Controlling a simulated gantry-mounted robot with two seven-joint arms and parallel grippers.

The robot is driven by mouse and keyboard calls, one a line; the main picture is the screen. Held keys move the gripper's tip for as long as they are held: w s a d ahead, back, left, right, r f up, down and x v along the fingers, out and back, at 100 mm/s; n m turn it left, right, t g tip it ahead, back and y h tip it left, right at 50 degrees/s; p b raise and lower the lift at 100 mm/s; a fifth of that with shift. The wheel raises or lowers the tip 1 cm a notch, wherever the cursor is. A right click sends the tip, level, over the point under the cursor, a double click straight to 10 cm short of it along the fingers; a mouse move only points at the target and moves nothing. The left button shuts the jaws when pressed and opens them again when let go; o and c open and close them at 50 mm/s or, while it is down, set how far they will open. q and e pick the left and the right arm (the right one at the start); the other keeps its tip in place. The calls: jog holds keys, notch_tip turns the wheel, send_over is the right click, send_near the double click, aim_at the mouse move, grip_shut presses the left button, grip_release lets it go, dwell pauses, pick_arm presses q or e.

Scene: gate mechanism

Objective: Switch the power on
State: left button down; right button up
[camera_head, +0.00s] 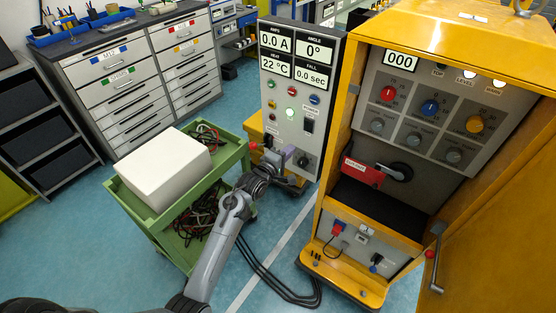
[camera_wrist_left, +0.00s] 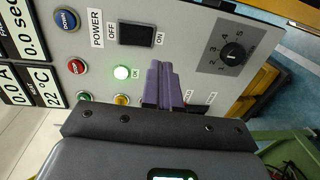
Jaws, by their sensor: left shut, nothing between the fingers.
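The power switch (camera_head: 308,126) is a black rocker on the grey control panel (camera_head: 272,98). In the left wrist view the switch (camera_wrist_left: 136,34) sits between the printed words OFF and ON, beside the label POWER (camera_wrist_left: 96,28). I cannot tell which side of the rocker is pressed. My left gripper (camera_head: 288,151) is in front of the lower panel, below the switch. Its purple fingers (camera_wrist_left: 160,84) are shut and empty, pointing at the panel near the lit OK lamp (camera_wrist_left: 122,72). Whether they touch the panel is unclear. My right gripper is not in view.
A dial (camera_wrist_left: 233,52) is beside the switch. Coloured buttons (camera_head: 293,91) and displays (camera_head: 288,52) are above. A yellow cabinet (camera_head: 343,110) stands right of the panel. A green cart (camera_head: 160,214) with a white box (camera_head: 165,165) stands left.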

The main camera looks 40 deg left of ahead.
pick_arm(q)
jog(key=s, duration=0.5)
jog(key=shift+d+f, duration=0.25)
jog(key=shift+f, duration=0.1)
